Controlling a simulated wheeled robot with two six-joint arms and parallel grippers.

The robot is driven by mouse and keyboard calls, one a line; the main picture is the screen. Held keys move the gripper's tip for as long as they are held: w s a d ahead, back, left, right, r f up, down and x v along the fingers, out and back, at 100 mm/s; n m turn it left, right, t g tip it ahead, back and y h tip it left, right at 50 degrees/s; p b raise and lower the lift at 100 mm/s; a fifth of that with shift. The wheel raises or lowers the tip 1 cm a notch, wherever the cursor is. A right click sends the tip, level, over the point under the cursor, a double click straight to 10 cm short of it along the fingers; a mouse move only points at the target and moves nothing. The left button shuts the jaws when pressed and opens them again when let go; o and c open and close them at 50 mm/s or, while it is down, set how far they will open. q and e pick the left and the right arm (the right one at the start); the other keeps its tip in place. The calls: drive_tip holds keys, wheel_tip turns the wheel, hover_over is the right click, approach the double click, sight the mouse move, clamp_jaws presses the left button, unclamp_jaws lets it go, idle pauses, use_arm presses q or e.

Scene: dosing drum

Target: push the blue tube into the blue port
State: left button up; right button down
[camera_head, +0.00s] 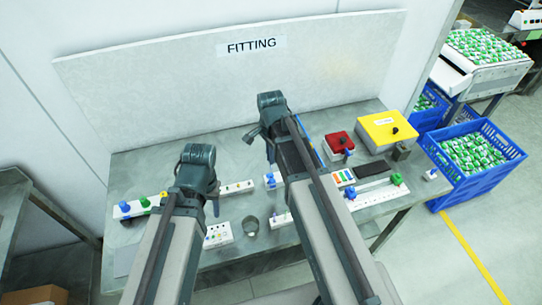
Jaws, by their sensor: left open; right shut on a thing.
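A thin blue line, which looks like the blue tube (311,145), shows along the right side of my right forearm; the arm hides most of it. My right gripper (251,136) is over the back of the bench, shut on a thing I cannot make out. My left gripper (215,207) is open over the middle left of the bench. Blue fittings show on a white strip at the left (125,208), beside my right arm (270,180) and on a white rail at the right (350,192). I cannot tell which is the blue port.
A red box (339,141) and a yellow box (388,128) stand at the back right of the grey bench (140,165). A small round cup (250,224) stands between my arms. A white panel (300,70) closes the back. Blue crates (480,183) stand beyond the bench.

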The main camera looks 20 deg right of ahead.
use_arm(q)
drive_tip(key=shift+f+b, duration=2.15)
drive_tip(key=shift+f, duration=0.25)
use_arm(e)
drive_tip(key=shift+f, duration=2.35)
use_arm(q)
drive_tip(key=shift+f+b, duration=1.4)
drive_tip(key=shift+b, duration=0.05)
use_arm(e)
drive_tip(key=shift+f, duration=1.45)
drive_tip(key=c, duration=1)
unclamp_jaws()
use_arm(q)
drive_tip(key=shift+r, duration=0.15)
use_arm(e)
drive_tip(key=shift+o, duration=0.2)
drive_tip(key=shift+r, duration=0.15)
wheel_tip(320, 180, up, 14)
drive_tip(key=p, duration=1.4)
use_arm(q)
wheel_tip(320, 180, up, 14)
drive_tip(key=shift+f, duration=0.2)
use_arm(e)
drive_tip(key=shift+f, duration=0.2)
